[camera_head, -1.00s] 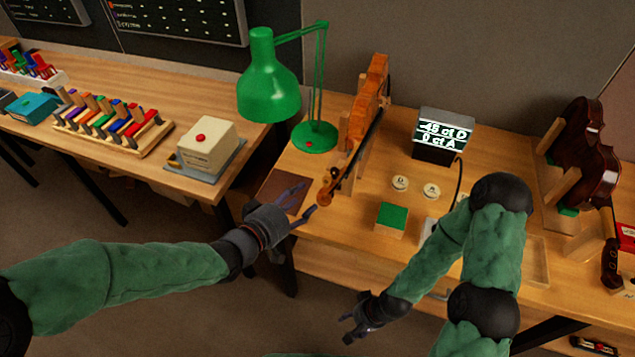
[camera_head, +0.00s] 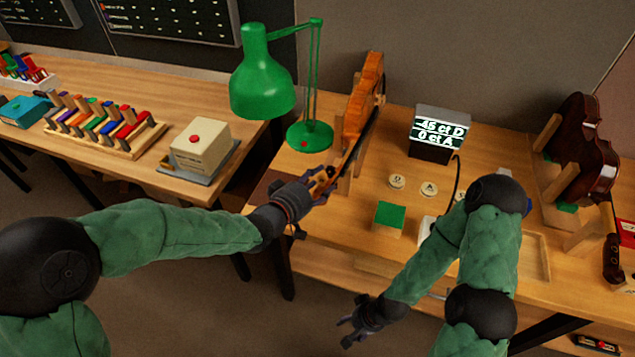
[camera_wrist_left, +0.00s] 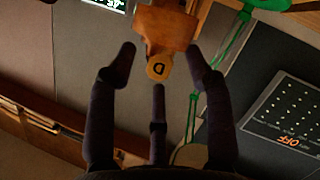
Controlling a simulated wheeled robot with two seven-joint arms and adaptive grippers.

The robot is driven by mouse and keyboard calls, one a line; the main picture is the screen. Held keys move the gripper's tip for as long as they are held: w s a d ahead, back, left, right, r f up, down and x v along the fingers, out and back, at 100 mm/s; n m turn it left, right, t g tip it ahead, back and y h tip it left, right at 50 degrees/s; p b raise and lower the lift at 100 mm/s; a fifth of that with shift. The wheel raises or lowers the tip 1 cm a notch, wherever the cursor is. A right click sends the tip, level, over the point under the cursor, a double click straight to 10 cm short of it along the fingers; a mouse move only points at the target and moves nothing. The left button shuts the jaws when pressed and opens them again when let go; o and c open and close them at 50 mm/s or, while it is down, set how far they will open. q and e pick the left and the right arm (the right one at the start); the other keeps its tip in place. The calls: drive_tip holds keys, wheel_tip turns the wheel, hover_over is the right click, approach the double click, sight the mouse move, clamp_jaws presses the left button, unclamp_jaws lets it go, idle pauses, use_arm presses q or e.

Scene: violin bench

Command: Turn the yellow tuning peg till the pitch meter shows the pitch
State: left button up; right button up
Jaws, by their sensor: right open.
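The orange-brown violin (camera_head: 362,105) stands edge-on in a wooden holder on the right bench, its scroll end toward me. The yellow peg (camera_wrist_left: 158,67), marked D, shows in the left wrist view. My left gripper (camera_head: 322,185) is at the scroll end and hides most of it in the head view. In the wrist view its fingers (camera_wrist_left: 160,62) are spread around the peg head, with gaps on both sides. The pitch meter (camera_head: 440,133) reads -45 ct D and 0 ct A. My right gripper (camera_head: 352,335) is open and empty, low in front of the bench.
A green lamp (camera_head: 262,85) stands left of the violin. A beige box with a red button (camera_head: 200,145) sits on the left bench.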

use_arm(q)
clamp_jaws()
drive_tip(key=shift+s+d+n+t+y+b, duration=0.2)
drive_tip(key=shift+n+t+y+b, duration=0.3)
drive_tip(key=shift+n+y+b, duration=0.3)
drive_tip(key=shift+d+n+t+y, duration=0.1)
drive_tip(key=shift+n+t+y, duration=0.2)
drive_tip(key=shift+n+y, duration=0.15)
drive_tip(key=shift+f+y, duration=0.15)
drive_tip(key=shift+y, duration=0.2)
drive_tip(key=shift+o, duration=0.3)
unclamp_jaws()
